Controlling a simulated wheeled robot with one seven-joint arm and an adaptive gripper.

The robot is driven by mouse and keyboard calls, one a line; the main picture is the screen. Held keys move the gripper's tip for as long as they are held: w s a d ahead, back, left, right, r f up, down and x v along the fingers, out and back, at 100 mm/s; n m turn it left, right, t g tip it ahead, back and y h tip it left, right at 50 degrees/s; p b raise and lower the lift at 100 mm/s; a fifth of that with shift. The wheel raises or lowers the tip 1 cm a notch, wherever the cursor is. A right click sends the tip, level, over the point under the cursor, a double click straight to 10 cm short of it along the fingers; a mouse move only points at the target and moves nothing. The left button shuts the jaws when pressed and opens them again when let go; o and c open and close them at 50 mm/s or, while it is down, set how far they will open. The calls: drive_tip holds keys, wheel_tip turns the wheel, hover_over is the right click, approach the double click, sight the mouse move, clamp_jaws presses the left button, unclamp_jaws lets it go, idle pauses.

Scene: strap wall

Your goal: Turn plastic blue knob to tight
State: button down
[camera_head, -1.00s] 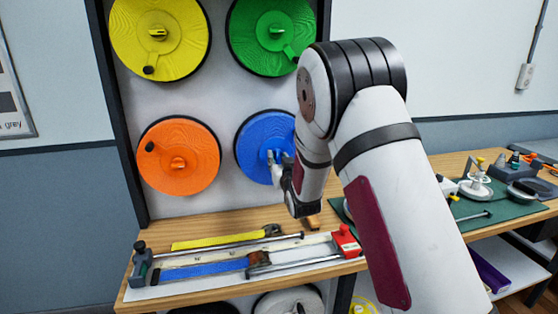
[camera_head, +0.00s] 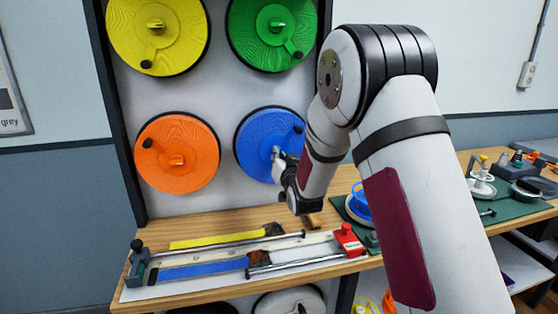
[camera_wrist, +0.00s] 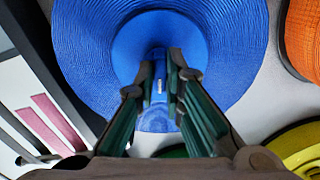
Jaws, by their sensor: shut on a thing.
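The blue disc (camera_head: 256,130) is a round ribbed reel on the upright white board, at the lower right of the coloured discs. A black peg (camera_head: 298,129) shows near its right edge. The blue knob (camera_wrist: 158,88) at its centre shows in the wrist view between my fingers. My gripper (camera_head: 277,158) is at the middle of the blue disc and is shut on the knob. In the wrist view my gripper (camera_wrist: 163,75) has a finger on each side of it. In the head view the gripper hides the knob.
Yellow (camera_head: 180,45), green (camera_head: 250,40) and orange (camera_head: 200,150) discs surround the blue one. The wooden bench (camera_head: 225,220) below bears yellow and blue straps (camera_head: 205,269) on a metal rack with a red block (camera_head: 348,240). A green mat (camera_head: 505,208) with tools lies at the right.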

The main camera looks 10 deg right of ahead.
drive_tip(key=shift+m+b, duration=4.2)
drive_tip(key=shift+m, duration=3.4)
drive_tip(key=c, duration=1.7)
unclamp_jaws()
drive_tip(key=s, duration=1.2)
